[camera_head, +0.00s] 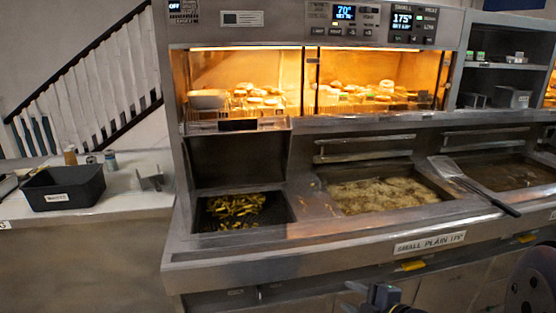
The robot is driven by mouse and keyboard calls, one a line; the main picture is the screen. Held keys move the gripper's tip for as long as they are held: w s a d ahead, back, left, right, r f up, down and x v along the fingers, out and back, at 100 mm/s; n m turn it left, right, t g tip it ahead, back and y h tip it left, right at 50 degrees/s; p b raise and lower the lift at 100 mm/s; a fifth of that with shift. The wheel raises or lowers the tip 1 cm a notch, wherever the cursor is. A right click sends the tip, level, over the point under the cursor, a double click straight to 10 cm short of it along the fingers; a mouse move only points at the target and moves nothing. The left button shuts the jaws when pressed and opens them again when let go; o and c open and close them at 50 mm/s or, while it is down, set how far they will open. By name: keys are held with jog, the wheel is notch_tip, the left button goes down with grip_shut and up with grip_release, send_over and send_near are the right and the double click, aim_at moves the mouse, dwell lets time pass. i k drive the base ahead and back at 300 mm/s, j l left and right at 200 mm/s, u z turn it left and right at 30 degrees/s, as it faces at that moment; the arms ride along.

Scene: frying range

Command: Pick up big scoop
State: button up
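A big scoop (457,176) with a flat metal head and a long dark handle lies at the right, across the divider between two fryer pans. Its head points to the back left and its handle slants down toward the front edge of the range. Nothing holds it. A dark part at the bottom edge, right of the middle, may be the end of my arm. It is cut off by the frame, and no fingers can be made out. It is well apart from the scoop.
The middle fryer (385,194) holds bubbling oil; the right fryer (510,174) holds darker oil. Chips (235,208) lie in the left bay. A lit warming cabinet stands above. A black tub (62,188) and a small metal item (150,180) sit on the left counter.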

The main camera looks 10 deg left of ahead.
aim_at(155, 181)
jog(key=j+z, duration=0.15)
jog(key=j, duration=0.6)
jog(key=j+z, duration=0.15)
jog(key=j, duration=0.6)
jog(key=j+z, duration=0.1)
jog(key=j, duration=0.65)
jog(key=k+j+z, duration=0.15)
jog(key=j, duration=0.55)
jog(key=i+j+z, duration=0.2)
jog(key=j, duration=1.05)
jog(key=j+z, duration=0.2)
jog(key=j, duration=1)
